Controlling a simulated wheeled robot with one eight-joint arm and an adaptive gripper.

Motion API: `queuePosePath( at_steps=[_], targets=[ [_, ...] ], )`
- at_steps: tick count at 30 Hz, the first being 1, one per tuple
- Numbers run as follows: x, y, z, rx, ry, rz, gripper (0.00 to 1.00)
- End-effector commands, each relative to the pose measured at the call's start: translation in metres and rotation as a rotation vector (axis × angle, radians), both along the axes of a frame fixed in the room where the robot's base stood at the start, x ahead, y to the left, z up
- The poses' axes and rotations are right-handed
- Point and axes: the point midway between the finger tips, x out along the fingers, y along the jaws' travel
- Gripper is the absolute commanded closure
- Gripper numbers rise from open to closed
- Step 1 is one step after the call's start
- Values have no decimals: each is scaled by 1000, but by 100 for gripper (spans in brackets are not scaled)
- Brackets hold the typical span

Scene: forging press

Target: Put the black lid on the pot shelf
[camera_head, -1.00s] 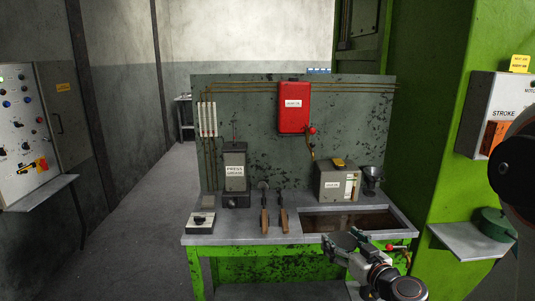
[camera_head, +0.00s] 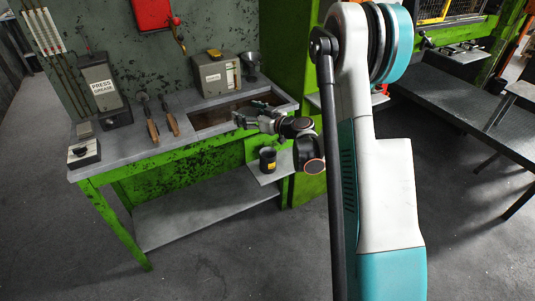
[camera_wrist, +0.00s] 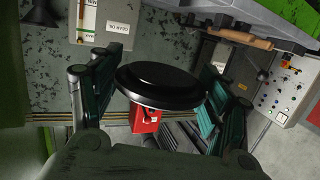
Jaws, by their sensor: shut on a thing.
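The black lid (camera_wrist: 162,80) is a round, glossy disc in the wrist view. My gripper (camera_wrist: 155,92) is shut on it, with one finger at each side. In the head view my gripper (camera_head: 252,112) is over the front right of the workbench, near the sunken basin; the lid is hard to make out there. A small grey shelf (camera_head: 262,178), likely the pot shelf, is below and right of the gripper, low beside the bench.
The green workbench (camera_head: 150,155) carries a press grease dispenser (camera_head: 98,87), two wooden-handled tools (camera_head: 152,128), a grey box (camera_head: 216,75) and a funnel (camera_head: 249,64). A green column stands behind the gripper. A dark table (camera_head: 455,100) is at right. Floor in front is clear.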

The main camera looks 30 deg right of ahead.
Motion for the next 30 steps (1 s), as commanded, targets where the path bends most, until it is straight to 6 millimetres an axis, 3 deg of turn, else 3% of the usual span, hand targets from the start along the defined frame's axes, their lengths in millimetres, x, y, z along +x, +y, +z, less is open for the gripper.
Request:
queuePosePath(
  at_steps=[1, 6, 12, 18, 26, 30],
  targets=[
    [11, -17, -10, 1, -1, 2, 53],
    [36, -61, -38, 1, -5, 26, 53],
    [49, -96, -60, 1, -12, 46, 53],
    [53, -107, -68, 1, -14, 54, 53],
    [52, -107, -68, 1, -14, 54, 53],
    [52, -107, -79, 1, -14, 54, 53]
  ],
)
